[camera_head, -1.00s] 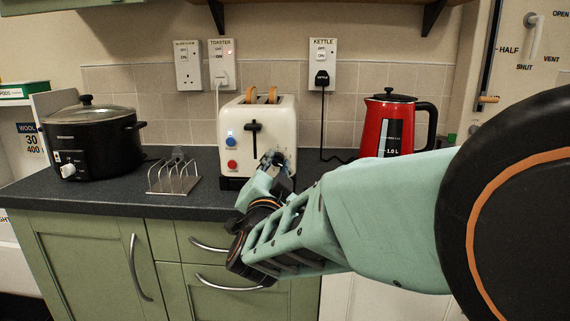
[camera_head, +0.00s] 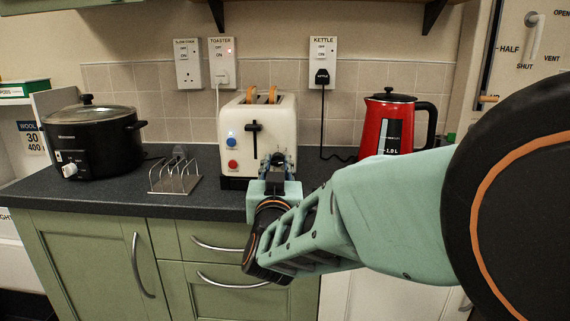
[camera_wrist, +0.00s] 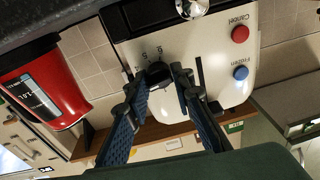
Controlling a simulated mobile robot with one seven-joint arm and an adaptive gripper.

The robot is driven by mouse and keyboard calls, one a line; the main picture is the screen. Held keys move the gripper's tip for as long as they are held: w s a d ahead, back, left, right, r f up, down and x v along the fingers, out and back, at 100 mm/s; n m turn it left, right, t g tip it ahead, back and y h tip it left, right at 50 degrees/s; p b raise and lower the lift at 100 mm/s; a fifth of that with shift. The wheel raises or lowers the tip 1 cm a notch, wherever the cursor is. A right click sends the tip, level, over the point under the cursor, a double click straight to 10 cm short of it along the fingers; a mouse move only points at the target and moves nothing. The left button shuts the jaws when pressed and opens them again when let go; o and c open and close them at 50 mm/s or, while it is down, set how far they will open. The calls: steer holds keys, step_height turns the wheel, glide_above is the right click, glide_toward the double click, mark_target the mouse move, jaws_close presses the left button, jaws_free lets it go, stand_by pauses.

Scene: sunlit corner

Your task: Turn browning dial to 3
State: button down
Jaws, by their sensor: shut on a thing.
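The cream toaster (camera_head: 236,112) stands on the counter with two slices of bread in its slots. Its front has a black lever (camera_head: 254,140) and a blue and a red button on the left. The dark browning dial (camera_wrist: 158,70) is on the toaster's front, seen upside down in the wrist view; printed numbers lie beside it. My gripper (camera_head: 277,160) is at the lower right of the toaster front. In the wrist view its fingers (camera_wrist: 159,77) are closed on the dial, one on each side. The dial's pointer and exact setting cannot be read. My gripper hides the dial in the head view.
A red kettle (camera_head: 372,128) stands close to the right of the toaster. A toast rack (camera_head: 174,178) and black slow cooker (camera_head: 95,140) stand to the left. The dark counter (camera_head: 215,200) has free room in front of the rack. The toaster's wall switch (camera_head: 221,66) shows a red light.

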steer(key=shift+d, duration=0.1)
stand_by(0.3)
steer(key=c, duration=1.7)
jaws_free()
